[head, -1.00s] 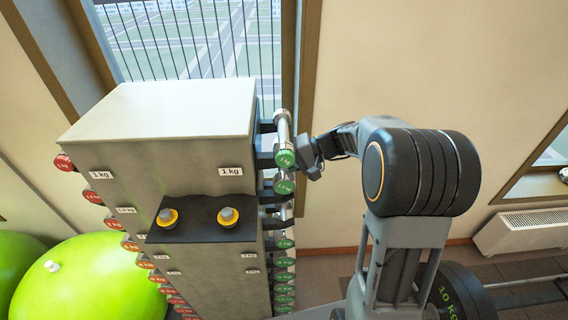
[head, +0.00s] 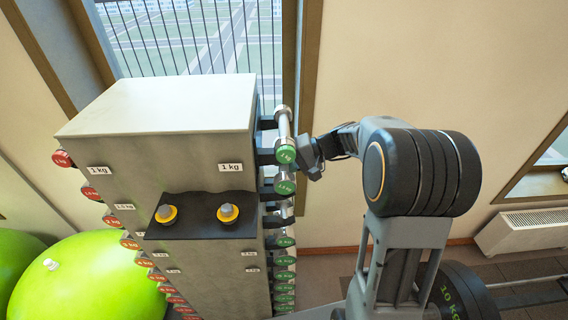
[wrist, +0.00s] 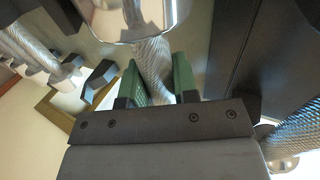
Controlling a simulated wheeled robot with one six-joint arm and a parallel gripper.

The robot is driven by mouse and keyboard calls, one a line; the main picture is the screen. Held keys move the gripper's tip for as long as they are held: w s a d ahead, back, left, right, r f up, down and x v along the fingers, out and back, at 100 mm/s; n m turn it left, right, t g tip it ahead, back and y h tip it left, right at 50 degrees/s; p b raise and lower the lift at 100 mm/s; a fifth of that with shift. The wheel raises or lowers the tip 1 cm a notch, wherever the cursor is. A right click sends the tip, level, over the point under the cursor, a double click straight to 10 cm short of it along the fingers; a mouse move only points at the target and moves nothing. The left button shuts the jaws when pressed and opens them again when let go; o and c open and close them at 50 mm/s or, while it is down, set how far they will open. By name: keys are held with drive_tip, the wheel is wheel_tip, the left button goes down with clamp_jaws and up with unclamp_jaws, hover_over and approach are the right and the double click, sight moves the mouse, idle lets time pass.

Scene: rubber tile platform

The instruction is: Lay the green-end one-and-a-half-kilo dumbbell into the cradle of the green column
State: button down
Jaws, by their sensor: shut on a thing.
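The green-end one-and-a-half-kilo dumbbell (head: 285,187) is at the right side of the rack, just below the green-end one-kilo dumbbell (head: 285,155). My gripper (head: 312,158) is beside them on the right; its fingertips are hidden in the head view. In the wrist view my gripper (wrist: 157,88) has its green pads closed on a knurled handle (wrist: 152,60), with a large chrome end above it. I take this to be the one-and-a-half-kilo dumbbell. The green column (head: 284,262) runs down the rack's right edge. Whether the dumbbell rests in its cradle I cannot tell.
A dark cradle arm (head: 273,220) below it looks empty. The grey rack (head: 165,110) carries red-end dumbbells (head: 92,194) on its left and a small shelf (head: 197,228) in front. Green balls (head: 90,280) lie at left. A radiator (head: 525,220) is at right.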

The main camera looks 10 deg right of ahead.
drive_tip(key=shift+f+b, duration=0.3)
drive_tip(key=shift+b, duration=0.05)
drive_tip(key=c, duration=0.8)
unclamp_jaws()
drive_tip(key=shift+f, duration=0.2)
drive_tip(key=b+v, duration=0.1)
drive_tip(key=v, duration=1.3)
drive_tip(key=shift+r+b, duration=0.2)
drive_tip(key=shift+b, duration=0.2)
drive_tip(key=s+f+m+g+h, duration=0.1)
drive_tip(key=s+f+m+h, duration=0.2)
drive_tip(key=s+f+h, duration=0.45)
drive_tip(key=s+a+f+n+t+h, duration=0.1)
drive_tip(key=s+a+n+t+h, duration=0.1)
drive_tip(key=s+a+n+h, duration=0.3)
drive_tip(key=shift+s+a+f+t, duration=0.3)
drive_tip(key=shift+s+a+t, duration=0.1)
drive_tip(key=shift+s+a, duration=0.85)
